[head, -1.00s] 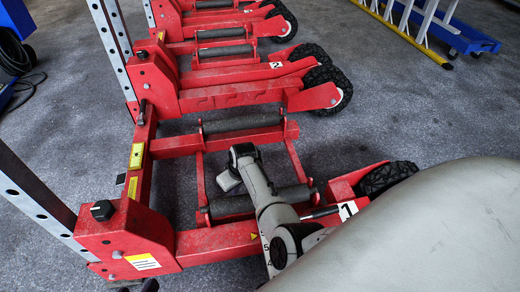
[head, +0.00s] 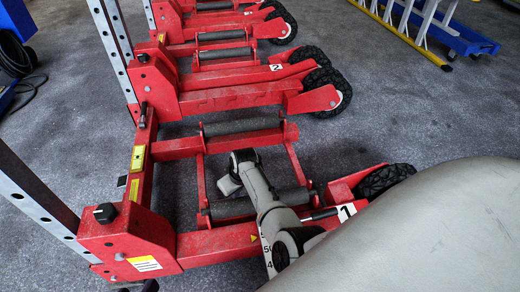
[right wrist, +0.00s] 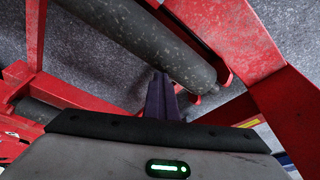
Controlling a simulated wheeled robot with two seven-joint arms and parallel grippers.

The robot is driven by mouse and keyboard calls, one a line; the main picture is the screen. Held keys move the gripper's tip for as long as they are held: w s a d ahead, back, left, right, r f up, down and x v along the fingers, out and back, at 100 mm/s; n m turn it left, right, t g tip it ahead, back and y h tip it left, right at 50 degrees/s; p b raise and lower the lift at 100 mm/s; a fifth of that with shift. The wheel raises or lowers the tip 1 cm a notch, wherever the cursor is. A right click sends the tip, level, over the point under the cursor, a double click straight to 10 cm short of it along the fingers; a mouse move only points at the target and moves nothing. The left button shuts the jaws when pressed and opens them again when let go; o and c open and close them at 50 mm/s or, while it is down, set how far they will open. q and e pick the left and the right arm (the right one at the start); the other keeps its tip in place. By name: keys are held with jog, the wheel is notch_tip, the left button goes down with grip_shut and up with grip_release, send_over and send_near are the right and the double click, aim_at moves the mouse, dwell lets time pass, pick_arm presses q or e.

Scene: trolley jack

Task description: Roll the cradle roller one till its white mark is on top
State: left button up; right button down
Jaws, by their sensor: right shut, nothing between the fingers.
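The nearest red cradle, marked 1 (head: 346,211), carries two dark rollers between its rails. The near roller (head: 290,196) is partly hidden by my right arm; the far roller (head: 243,125) shows clear. In the right wrist view a dark, scuffed roller (right wrist: 140,35) crosses the top. I see no clear white mark on either roller. My right gripper (head: 229,186) is low between the rollers, beside the near one. In the wrist view its dark fingers (right wrist: 161,88) are shut and empty, their tips at the roller's lower edge; I cannot tell whether they touch. My left gripper is out of view.
Another red cradle, marked 2 (head: 275,68), stands behind, with more beyond. A black wheel (head: 385,180) is at the near cradle's right. A black knob (head: 104,213) sits on its left corner. Grey floor (head: 420,110) is free to the right.

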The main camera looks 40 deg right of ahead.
aim_at(236, 204)
jog(key=shift+s+a+f+g+p, duration=0.15)
jog(key=shift+s+a+f+p, duration=0.2)
jog(key=shift+s, duration=0.3)
jog(key=shift+s+a+f+g+p, duration=0.15)
jog(key=shift+s+a+f+p, duration=0.2)
jog(key=shift+s, duration=0.25)
dwell(0.4)
jog(key=shift+w+p+v, duration=0.25)
jog(key=shift+p+v, duration=0.75)
jog(key=shift+p, duration=0.25)
jog(key=shift+w+d+r+p, duration=0.1)
jog(key=shift+d+r+p, duration=0.05)
jog(key=shift+r+p, duration=0.65)
jog(key=shift+w+d+r+p, duration=0.15)
jog(key=shift+r+p, duration=0.55)
jog(key=shift+r, duration=0.15)
